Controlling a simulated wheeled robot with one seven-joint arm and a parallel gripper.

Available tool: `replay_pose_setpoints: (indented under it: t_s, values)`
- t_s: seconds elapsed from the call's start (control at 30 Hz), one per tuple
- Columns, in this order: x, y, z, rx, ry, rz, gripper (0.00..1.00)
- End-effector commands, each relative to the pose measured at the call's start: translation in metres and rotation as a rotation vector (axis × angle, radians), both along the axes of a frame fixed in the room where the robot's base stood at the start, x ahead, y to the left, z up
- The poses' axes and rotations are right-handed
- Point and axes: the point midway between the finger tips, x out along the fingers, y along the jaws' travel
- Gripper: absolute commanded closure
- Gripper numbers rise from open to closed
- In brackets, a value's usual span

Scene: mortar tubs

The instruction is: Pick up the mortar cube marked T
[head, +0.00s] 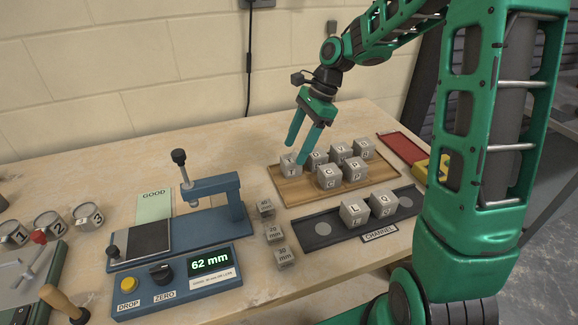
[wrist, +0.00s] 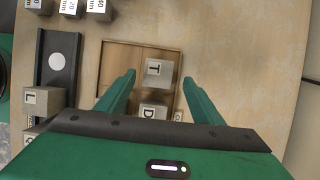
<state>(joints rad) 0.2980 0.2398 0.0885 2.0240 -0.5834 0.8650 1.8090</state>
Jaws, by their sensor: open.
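The grey mortar cube marked T (head: 290,165) stands at the left end of the wooden tray (head: 292,196). In the wrist view, cube T (wrist: 158,72) shows its letter on top, between the lines of my two fingers, with a gap on each side. My gripper (head: 297,153) points down over cube T, open and empty; it also shows in the wrist view (wrist: 159,80). In the head view one finger covers part of the cube. How far the fingertips are above or around the cube is hard to tell.
A cube marked D (wrist: 153,112) is close beside T. Several other cubes, such as C (head: 329,176), share the tray. A dark channel tray (head: 318,238) holds two cubes in front. A blue press (head: 235,195) stands left, with small weights (head: 274,233) between.

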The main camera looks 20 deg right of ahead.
Motion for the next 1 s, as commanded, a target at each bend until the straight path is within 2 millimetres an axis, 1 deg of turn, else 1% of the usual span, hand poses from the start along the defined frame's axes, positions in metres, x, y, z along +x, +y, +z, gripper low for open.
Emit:
replay_pose_setpoints:
  t_s: [0.07, 0.3, 0.4, 0.5, 0.7, 0.87, 0.9, 0.93, 1.0]
  values:
    - [-0.001, 0.003, -0.006, 0.001, 0.003, 0.0, 0.39]
    - [-0.003, 0.016, -0.036, 0.001, 0.003, 0.001, 0.39]
    - [-0.003, 0.019, -0.044, 0.0, 0.002, 0.0, 0.39]
    - [-0.002, 0.02, -0.047, 0.0, 0.0, 0.0, 0.39]
    - [-0.002, 0.02, -0.047, 0.0, 0.0, 0.0, 0.39]
    - [-0.002, 0.02, -0.047, 0.0, 0.0, -0.001, 0.77]
    - [-0.002, 0.02, -0.047, 0.0, 0.0, -0.001, 0.87]
    - [-0.002, 0.02, -0.047, 0.0, 0.0, -0.001, 0.91]
    - [-0.002, 0.02, -0.047, 0.0, -0.001, 0.0, 0.91]
